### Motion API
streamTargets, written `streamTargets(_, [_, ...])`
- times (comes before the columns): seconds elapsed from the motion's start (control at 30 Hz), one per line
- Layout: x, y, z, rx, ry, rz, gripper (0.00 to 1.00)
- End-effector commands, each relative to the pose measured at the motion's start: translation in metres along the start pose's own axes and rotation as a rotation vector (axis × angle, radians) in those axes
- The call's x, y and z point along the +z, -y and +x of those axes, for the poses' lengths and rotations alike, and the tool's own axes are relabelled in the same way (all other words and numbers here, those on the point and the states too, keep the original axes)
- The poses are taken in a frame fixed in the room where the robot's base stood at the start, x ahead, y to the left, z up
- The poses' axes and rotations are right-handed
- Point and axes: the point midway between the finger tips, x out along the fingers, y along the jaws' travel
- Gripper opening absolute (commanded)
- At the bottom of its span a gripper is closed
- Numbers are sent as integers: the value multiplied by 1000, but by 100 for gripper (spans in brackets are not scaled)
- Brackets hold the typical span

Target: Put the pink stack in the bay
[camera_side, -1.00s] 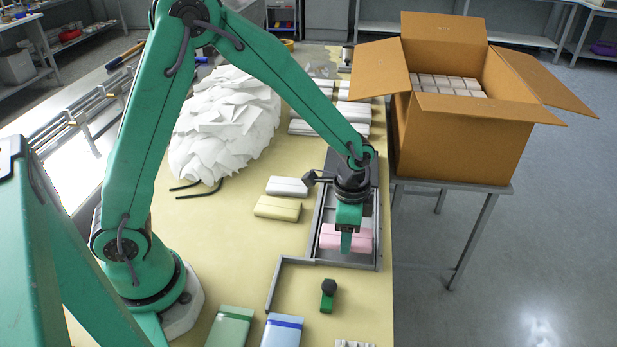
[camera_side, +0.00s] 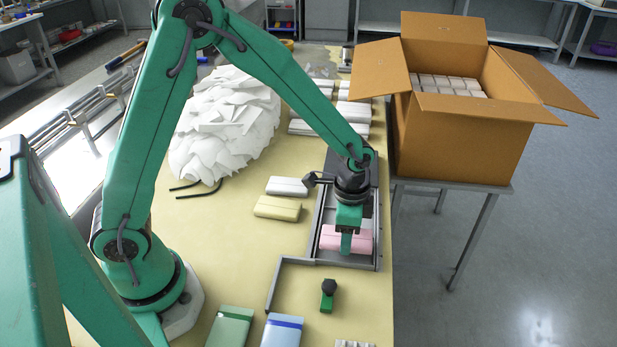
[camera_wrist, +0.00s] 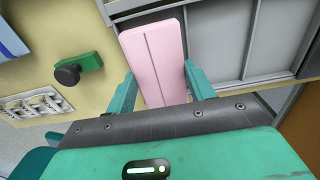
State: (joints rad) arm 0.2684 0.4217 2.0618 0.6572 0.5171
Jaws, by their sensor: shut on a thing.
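The pink stack (camera_side: 329,238) is a flat, rounded block at the near end of a grey metal channel (camera_side: 318,226) in the side view. My gripper (camera_side: 346,243) points down over it and is shut on it. In the wrist view the pink stack (camera_wrist: 155,55) lies between my two green fingers (camera_wrist: 160,92), one on each long side. Its near end is hidden behind my gripper. Grey panels (camera_wrist: 222,45) of the channel show right beside it. I cannot tell whether the stack rests on the channel floor or hangs just above it. No label marks the bay.
An L-shaped grey rail (camera_side: 273,288) and a green-based black knob (camera_side: 328,293) are in front. White (camera_side: 287,186) and yellow (camera_side: 277,207) stacks lie left of the channel; green (camera_side: 231,326) and blue (camera_side: 282,331) ones at the front. An open carton (camera_side: 460,140) stands right.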

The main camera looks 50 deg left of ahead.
Motion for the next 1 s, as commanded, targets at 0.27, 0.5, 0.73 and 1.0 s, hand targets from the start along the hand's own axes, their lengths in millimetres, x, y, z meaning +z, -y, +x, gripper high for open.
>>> streamTargets(0.27, [0,0,7,1,2,0,32])
streamTargets(0.5, [0,0,12,1,1,0,32])
streamTargets(0.73, [0,0,16,1,1,0,32])
streamTargets(1.0, [0,0,22,1,2,0,32])
